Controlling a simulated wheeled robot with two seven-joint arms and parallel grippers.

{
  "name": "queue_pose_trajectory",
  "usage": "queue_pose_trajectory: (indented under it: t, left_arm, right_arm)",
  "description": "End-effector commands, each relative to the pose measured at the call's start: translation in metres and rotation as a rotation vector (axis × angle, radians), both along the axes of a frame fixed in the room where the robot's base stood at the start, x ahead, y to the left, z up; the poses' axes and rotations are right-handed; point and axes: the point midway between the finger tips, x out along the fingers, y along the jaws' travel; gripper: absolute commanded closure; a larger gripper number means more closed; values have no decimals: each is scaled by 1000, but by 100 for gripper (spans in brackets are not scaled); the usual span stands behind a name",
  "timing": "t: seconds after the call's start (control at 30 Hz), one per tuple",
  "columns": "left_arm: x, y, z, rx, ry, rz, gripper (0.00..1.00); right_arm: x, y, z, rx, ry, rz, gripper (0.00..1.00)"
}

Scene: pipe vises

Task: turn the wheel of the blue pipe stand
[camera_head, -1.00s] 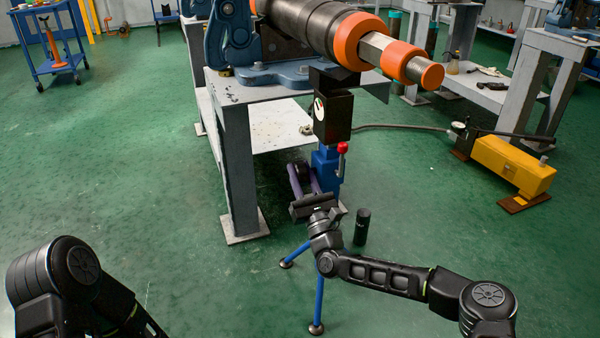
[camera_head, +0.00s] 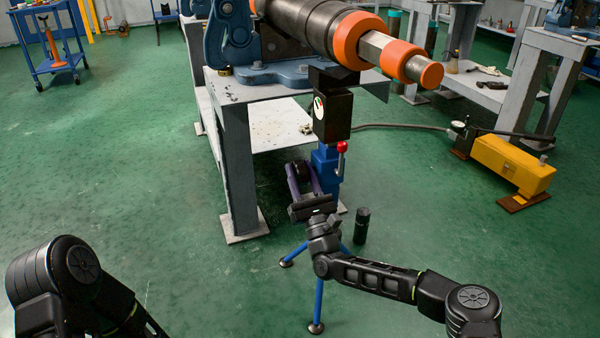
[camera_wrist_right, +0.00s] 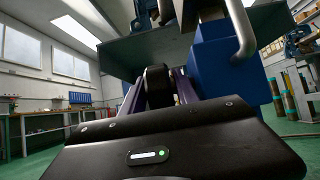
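The blue pipe stand has a blue body (camera_head: 325,163), splayed blue legs (camera_head: 319,295) and a red-knobbed lever (camera_head: 341,148). It stands on the floor by the grey bench. Its dark wheel (camera_wrist_right: 157,86) sits between the purple fingers of my right gripper (camera_head: 301,168), left of the blue body. The wheel is partly hidden by the fingers. The fingers lie along both sides of the wheel; I cannot tell whether they press on it. In the head view my left arm (camera_head: 70,275) shows at lower left, but its gripper is out of view.
The grey bench (camera_head: 238,170) stands just behind and left of the stand, with a large orange-ringed pipe (camera_head: 330,35) above. A dark cylinder (camera_head: 362,225) stands on the floor to the right. A yellow pump (camera_head: 512,163) with a hose lies further right.

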Motion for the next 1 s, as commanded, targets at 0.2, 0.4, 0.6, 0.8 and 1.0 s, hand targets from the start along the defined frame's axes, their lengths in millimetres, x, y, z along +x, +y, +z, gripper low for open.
queue_pose_trajectory:
  t: [0.2, 0.4, 0.6, 0.8, 1.0]
  left_arm:
    - [0, 0, 2, 0, 0, 0, 55]
    - [-1, 0, 10, 2, 1, -1, 55]
    - [-3, -1, 16, 3, 1, -1, 55]
    - [-3, -1, 18, 4, 2, -2, 55]
    - [-3, -1, 17, 4, 2, -2, 55]
  right_arm:
    - [-4, -2, -3, -1, 1, -1, 64]
    - [-25, -9, -17, 0, 3, 0, 64]
    - [-50, -17, -37, -1, 2, -1, 64]
    - [-61, -20, -46, 0, 1, -1, 64]
    - [-61, -20, -46, 1, 0, -1, 64]
